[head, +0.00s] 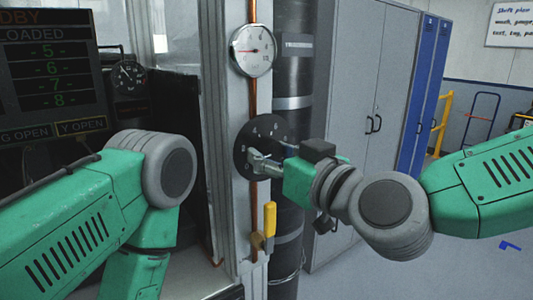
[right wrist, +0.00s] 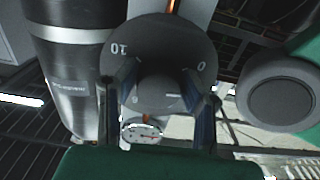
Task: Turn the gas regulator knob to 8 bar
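The round black regulator dial plate (head: 247,135) with pale marks is mounted on the grey upright. My right gripper (head: 262,163) reaches it from the right. In the right wrist view, the knob (right wrist: 158,94) stands out from the dial plate (right wrist: 165,35), where a 10 and a 0 show. The fingers of my right gripper (right wrist: 160,80) are on both sides of the knob; whether they press on it is unclear. A round white gauge (head: 251,50) is above the dial; its reading is too small to tell. My left arm is at the left, its gripper out of view.
A yellow-handled valve (head: 269,222) is below the dial on the copper pipe (head: 252,106). A dark cylinder (head: 293,78) stands right behind the dial. A display panel (head: 50,75) and a black gauge (head: 129,77) are at left. Grey lockers (head: 372,80) stand behind my right arm.

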